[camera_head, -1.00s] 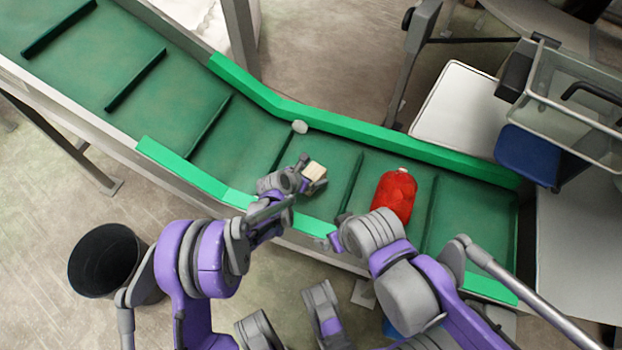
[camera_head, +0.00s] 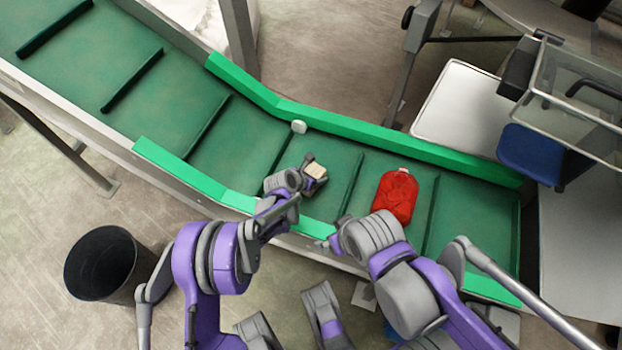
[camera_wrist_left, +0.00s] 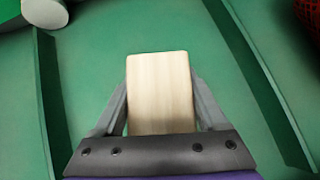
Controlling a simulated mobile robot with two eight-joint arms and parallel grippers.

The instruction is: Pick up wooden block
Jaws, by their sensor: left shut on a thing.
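The wooden block (camera_head: 315,170) is pale and rectangular, over the green conveyor belt (camera_head: 330,150). My left gripper (camera_head: 312,176) is shut on it. In the left wrist view the block (camera_wrist_left: 160,92) sits between the two grey fingers of the left gripper (camera_wrist_left: 161,110), one on each side. I cannot tell whether the block touches the belt. My right arm's end (camera_head: 330,243) is at the belt's near edge; its fingers do not show clearly.
A small whitish piece (camera_head: 299,127) is at the far green rail. Raised cleats cross the belt. A black bin (camera_head: 103,263) stands on the floor at left. A blue container (camera_head: 531,152) is at right.

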